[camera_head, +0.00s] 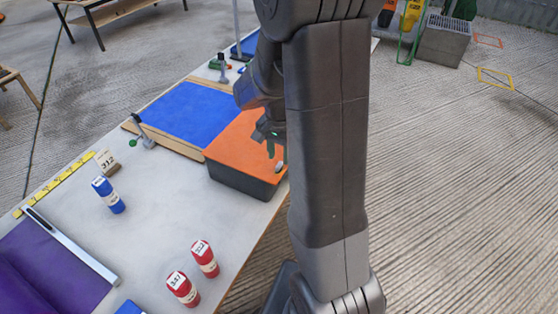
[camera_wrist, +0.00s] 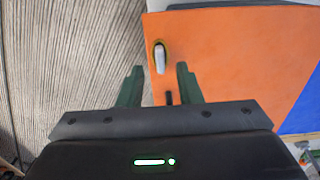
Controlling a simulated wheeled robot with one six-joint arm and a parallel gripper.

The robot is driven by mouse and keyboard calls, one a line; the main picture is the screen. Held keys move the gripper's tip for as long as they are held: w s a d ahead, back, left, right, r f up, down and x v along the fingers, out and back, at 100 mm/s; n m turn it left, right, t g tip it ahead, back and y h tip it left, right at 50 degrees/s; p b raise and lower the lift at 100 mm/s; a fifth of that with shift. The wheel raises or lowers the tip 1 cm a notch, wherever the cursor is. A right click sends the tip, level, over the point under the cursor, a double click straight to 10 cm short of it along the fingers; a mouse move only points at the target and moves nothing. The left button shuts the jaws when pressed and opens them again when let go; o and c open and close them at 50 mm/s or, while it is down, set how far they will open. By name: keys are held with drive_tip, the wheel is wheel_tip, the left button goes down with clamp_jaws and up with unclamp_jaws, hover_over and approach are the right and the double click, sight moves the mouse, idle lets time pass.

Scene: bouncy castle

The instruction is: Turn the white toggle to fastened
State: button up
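The white toggle (camera_wrist: 160,57) sits near the edge of an orange panel (camera_wrist: 225,55) in the wrist view, with a dark ring around its base. It also shows in the head view (camera_head: 279,166) as a small pale piece by the box's right edge. My gripper (camera_wrist: 158,72) is open, its two green fingers apart, with the toggle lying ahead of and between the fingertips. I cannot tell their height above the panel. In the head view my gripper (camera_head: 270,146) is over the orange top, partly hidden by my arm.
The orange-topped dark box (camera_head: 235,181) stands at the table's edge. A blue panel (camera_head: 185,112) adjoins it.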

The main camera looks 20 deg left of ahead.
sight(279, 164)
drive_tip(key=shift+f, duration=1.75)
clamp_jaws()
